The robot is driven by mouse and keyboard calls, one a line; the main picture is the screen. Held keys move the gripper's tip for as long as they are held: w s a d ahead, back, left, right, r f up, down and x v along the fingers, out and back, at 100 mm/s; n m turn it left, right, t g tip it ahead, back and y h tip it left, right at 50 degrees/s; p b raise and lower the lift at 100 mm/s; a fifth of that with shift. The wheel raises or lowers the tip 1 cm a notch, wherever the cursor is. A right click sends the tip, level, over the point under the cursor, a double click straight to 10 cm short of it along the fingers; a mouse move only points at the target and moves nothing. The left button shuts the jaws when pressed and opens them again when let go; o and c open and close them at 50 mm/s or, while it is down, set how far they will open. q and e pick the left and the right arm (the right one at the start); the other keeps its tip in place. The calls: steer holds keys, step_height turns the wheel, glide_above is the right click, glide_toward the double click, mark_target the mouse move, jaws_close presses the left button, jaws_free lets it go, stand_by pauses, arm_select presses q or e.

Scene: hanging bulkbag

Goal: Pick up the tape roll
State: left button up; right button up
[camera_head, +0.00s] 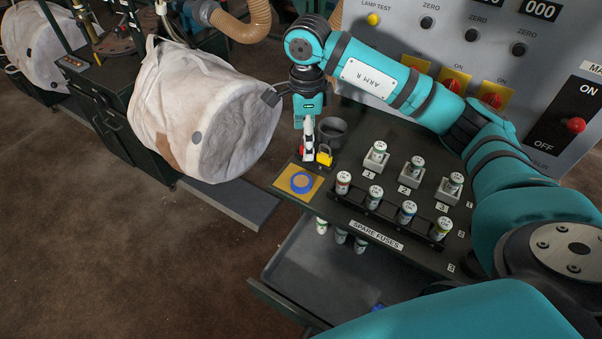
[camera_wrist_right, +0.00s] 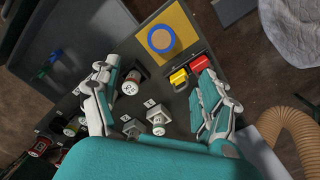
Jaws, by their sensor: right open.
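The tape roll (camera_head: 302,190) is a blue ring lying flat on a yellow square (camera_head: 285,187) at the left corner of the dark bench. It also shows in the right wrist view (camera_wrist_right: 161,51), beyond my fingertips near the top. My right gripper (camera_head: 308,148) points down over the bench, behind the tape roll and apart from it. In the right wrist view its two fingers (camera_wrist_right: 152,82) are spread wide with nothing held between them. My left gripper is not in view.
A yellow padlock (camera_head: 324,157) and a red item (camera_wrist_right: 202,62) lie beside my right fingers. A dark cup (camera_head: 332,132) stands close behind. Several fuses sit in a rack (camera_head: 372,208) to the right. An open drawer (camera_head: 310,270) is below; a white bulk bag (camera_head: 235,130) hangs left.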

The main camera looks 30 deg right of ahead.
steer(key=p, duration=0.3)
glide_above(304, 180)
steer(key=f, duration=0.9)
steer(key=shift+s+d+f, duration=0.1)
steer(key=shift+s+d, duration=0.05)
steer(key=shift+s, duration=0.05)
steer(key=shift+f, duration=0.4)
step_height(304, 180, down, 4)
steer(key=shift+w+r+p, duration=0.1)
steer(key=shift+r+p, duration=0.05)
steer(key=shift+p, duration=0.85)
steer(key=shift+f, duration=0.45)
steer(key=shift+c, duration=1.2)
steer(key=c, duration=0.9)
